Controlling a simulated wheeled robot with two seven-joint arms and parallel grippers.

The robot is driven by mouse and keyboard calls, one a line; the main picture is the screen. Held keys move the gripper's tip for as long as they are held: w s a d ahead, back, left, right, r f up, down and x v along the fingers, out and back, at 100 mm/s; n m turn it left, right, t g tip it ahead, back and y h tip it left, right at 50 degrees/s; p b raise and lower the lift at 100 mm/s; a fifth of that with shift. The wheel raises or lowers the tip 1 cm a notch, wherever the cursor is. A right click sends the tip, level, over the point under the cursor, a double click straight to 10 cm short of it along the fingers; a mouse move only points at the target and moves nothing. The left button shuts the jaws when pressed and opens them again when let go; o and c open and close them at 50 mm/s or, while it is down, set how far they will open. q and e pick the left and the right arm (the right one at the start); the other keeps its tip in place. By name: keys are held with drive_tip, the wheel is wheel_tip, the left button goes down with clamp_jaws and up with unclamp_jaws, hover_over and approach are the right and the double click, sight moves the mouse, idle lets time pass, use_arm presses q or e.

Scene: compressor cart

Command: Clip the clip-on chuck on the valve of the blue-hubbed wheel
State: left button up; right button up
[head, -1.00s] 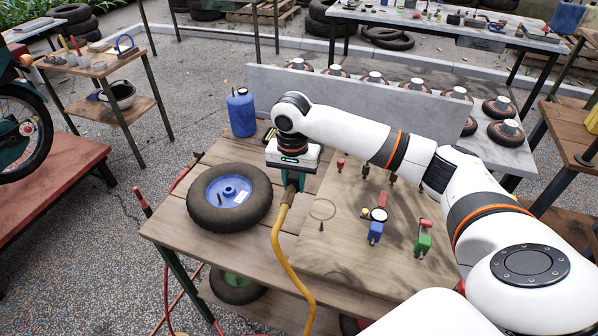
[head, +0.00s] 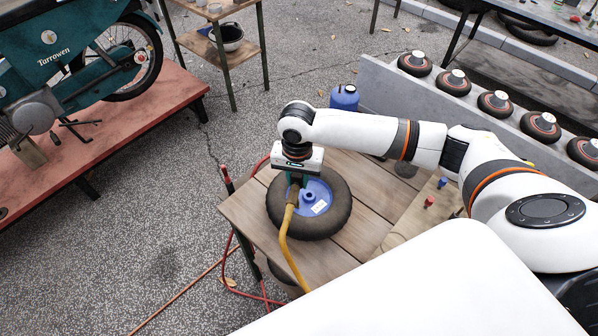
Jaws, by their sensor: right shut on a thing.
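The blue-hubbed wheel (head: 335,220) lies flat on the wooden cart top (head: 365,232), its blue hub (head: 318,190) facing up. My right gripper (head: 295,182) points down over the left part of the hub. It is shut on the clip-on chuck (head: 293,196), a brass-coloured piece with a yellow hose (head: 285,245) running down from it across the tyre. The valve cannot be made out; the gripper and chuck cover that part of the hub. Whether the chuck touches the wheel cannot be told. My left gripper is out of view.
A blue bottle (head: 345,97) stands behind the wheel. A board with small red and blue parts (head: 429,203) lies to the right, partly under my arm. A red hose (head: 229,262) hangs at the cart's left. A motorcycle (head: 75,62) stands on a red platform at left.

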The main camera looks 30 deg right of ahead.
drive_tip(key=shift+r+p, duration=0.15)
drive_tip(key=shift+p, duration=0.6)
wheel_tip(320, 180, down, 3)
drive_tip(key=shift+f+b, duration=0.2)
drive_tip(key=shift+b, duration=0.45)
drive_tip(key=shift+f+b, duration=0.4)
drive_tip(key=shift+f, duration=0.95)
drive_tip(key=shift+p, duration=0.6)
drive_tip(key=shift+p, duration=0.6)
